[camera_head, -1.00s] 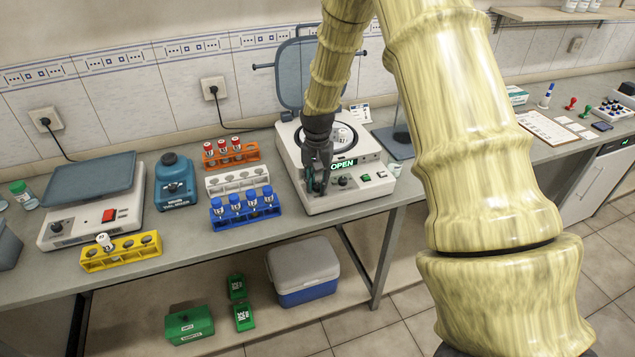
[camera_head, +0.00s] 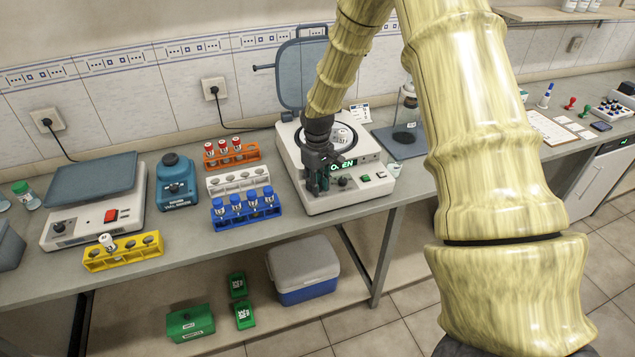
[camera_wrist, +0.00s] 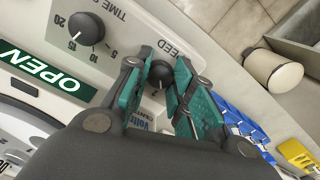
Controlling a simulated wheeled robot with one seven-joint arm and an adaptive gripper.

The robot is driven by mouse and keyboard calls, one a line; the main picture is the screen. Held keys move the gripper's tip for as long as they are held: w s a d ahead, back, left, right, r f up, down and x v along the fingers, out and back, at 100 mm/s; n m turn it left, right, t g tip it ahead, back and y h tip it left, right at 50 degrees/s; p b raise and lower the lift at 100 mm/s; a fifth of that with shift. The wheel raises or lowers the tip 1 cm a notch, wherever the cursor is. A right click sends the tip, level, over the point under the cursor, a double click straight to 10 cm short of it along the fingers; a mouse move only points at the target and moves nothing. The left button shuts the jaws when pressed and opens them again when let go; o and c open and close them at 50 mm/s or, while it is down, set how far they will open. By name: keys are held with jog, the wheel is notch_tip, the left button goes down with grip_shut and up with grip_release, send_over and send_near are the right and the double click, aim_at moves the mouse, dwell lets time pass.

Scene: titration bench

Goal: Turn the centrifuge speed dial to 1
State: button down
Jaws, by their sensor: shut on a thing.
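The centrifuge (camera_head: 352,199) stands on the bench with its lid raised and its green display reading OPEN. In the wrist view the black speed dial (camera_wrist: 158,73) sits on the front panel under the partly hidden SPEED label. My gripper (camera_head: 318,188) is at the left of that panel in the head view, hiding the dial there. In the wrist view my gripper (camera_wrist: 164,70) has its teal fingers on either side of the dial and is shut on it.
Blue-capped tubes in a blue rack (camera_head: 247,218) stand just left of the centrifuge. White (camera_head: 237,182) and orange (camera_head: 231,160) racks are behind it.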

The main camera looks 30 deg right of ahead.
jog(key=n, duration=0.5)
jog(key=shift+w+p, duration=0.1)
jog(key=shift+p, duration=0.2)
dwell(0.4)
jog(key=c, duration=1.2)
grip_release()
jog(key=shift+r, duration=0.1)
notch_tip(320, 180, up, 12)
jog(key=shift+f, duration=0.1)
